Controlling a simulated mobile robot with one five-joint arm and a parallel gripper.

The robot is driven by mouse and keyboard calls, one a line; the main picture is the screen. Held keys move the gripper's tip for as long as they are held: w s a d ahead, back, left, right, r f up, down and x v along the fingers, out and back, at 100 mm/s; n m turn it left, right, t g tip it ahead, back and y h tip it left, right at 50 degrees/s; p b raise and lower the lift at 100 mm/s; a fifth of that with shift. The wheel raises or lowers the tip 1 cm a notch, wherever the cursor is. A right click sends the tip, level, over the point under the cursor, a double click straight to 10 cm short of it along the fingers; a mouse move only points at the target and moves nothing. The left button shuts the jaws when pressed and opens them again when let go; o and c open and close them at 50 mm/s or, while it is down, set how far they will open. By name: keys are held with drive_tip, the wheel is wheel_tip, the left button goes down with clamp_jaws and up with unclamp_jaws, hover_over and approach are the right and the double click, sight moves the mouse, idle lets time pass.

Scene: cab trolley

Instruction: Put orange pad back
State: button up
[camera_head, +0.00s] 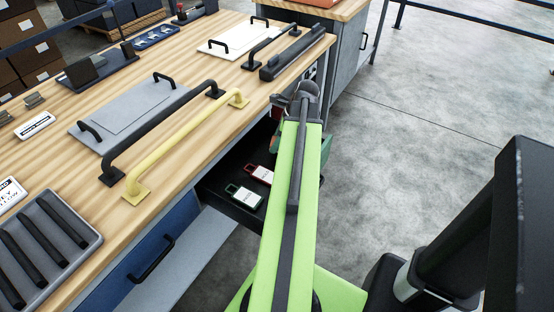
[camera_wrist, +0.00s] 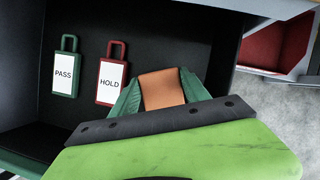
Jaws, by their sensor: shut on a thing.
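My gripper (camera_wrist: 161,90) is shut on an orange pad (camera_wrist: 163,89), which sits between its two green fingers in the wrist view. The gripper and pad are over or inside an open dark drawer (camera_wrist: 150,30); I cannot tell whether the pad touches the drawer floor. A green tag reading PASS (camera_wrist: 65,70) and a red tag reading HOLD (camera_wrist: 112,76) lie in the drawer, left of the pad. In the head view the drawer (camera_head: 213,187) is open under the bench, with my arm hiding its right part and the pad.
The wooden bench top (camera_head: 190,60) carries a yellow handle (camera_head: 180,142), dark handles, a grey plate (camera_head: 125,115) and a grey tray (camera_head: 85,235). A blue drawer (camera_head: 130,270) is below left. Grey floor (camera_head: 410,140) is open to the right. A red-lined compartment (camera_wrist: 265,45) is beside the drawer.

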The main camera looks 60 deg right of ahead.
drive_tip(key=shift+f+b, duration=2)
drive_tip(key=shift+f, duration=0.75)
drive_tip(key=o, duration=1.5)
drive_tip(key=shift+r, duration=0.1)
drive_tip(key=shift+c, duration=0.2)
drive_tip(key=shift+r, duration=0.1)
drive_tip(key=shift+r+p, duration=0.2)
drive_tip(key=shift+p, duration=0.2)
drive_tip(key=p+v, duration=1)
drive_tip(key=v, duration=0.1)
drive_tip(key=shift+s+r+p, duration=0.25)
drive_tip(key=shift+r+p, duration=0.1)
drive_tip(key=shift+p, duration=0.05)
